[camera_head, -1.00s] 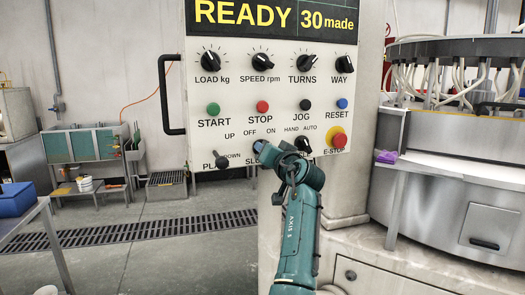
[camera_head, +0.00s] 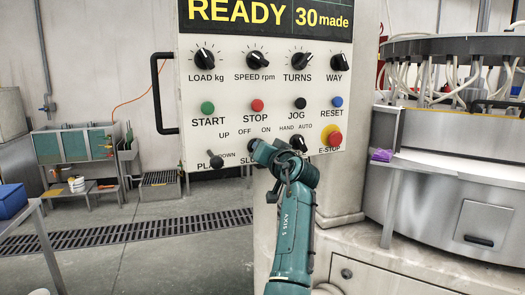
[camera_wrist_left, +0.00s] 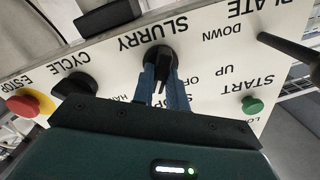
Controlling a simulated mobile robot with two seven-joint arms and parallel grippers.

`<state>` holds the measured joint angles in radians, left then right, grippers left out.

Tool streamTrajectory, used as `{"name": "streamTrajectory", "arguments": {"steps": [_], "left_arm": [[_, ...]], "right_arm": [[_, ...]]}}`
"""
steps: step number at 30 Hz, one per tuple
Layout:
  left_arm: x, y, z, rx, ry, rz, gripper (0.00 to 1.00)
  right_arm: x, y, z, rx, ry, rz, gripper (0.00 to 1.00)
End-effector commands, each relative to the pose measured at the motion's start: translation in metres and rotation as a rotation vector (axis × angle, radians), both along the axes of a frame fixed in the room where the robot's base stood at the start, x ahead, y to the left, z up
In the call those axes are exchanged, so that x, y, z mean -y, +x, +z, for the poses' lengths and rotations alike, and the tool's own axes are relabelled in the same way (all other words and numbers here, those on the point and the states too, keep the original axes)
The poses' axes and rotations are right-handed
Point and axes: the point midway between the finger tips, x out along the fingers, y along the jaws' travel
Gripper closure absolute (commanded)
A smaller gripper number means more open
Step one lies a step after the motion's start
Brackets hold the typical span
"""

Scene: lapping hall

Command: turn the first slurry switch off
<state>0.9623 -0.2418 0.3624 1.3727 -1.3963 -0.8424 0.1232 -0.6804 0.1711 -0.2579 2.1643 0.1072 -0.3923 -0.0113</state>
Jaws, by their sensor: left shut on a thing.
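The slurry switch (camera_wrist_left: 161,62) is a black rotary knob on the white control panel, under the SLURRY lettering, which is upside down in the left wrist view. My left gripper (camera_wrist_left: 161,84) has its two blue fingers on either side of the knob and is shut on it. In the head view my left gripper (camera_head: 258,150) is at the panel's lower edge, below the OFF and ON labels, and hides most of the switch. The knob's exact pointing direction is hard to tell. My right gripper is not in view.
Close by on the panel (camera_head: 225,130) are the plate lever (camera_head: 216,162), the cycle knob (camera_wrist_left: 75,85), the red emergency stop (camera_head: 333,139) and the STOP button (camera_head: 257,105). A black handle (camera_head: 157,95) sticks out at the panel's left. A round machine stands at right.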

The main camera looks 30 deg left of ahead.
Motion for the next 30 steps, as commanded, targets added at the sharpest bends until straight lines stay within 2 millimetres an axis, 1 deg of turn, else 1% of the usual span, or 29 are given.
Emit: {"name": "streamTrajectory", "arguments": {"steps": [8, 14, 21, 24, 30], "left_arm": [[0.000, 0.000, -0.001, 0.005, -0.003, 0.000, 1.00], [0.000, 0.000, -0.002, 0.050, -0.033, 0.000, 1.00], [-0.001, -0.001, -0.004, 0.181, -0.123, 0.001, 1.00], [-0.001, -0.001, -0.004, 0.256, -0.174, -0.001, 1.00], [-0.001, -0.001, -0.003, 0.412, -0.283, 0.000, 1.00]], "right_arm": [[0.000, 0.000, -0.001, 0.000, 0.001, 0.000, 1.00], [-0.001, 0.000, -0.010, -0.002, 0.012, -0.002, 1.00], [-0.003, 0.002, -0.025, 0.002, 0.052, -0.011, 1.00], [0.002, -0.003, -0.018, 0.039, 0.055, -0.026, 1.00], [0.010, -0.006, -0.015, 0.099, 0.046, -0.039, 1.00]]}}
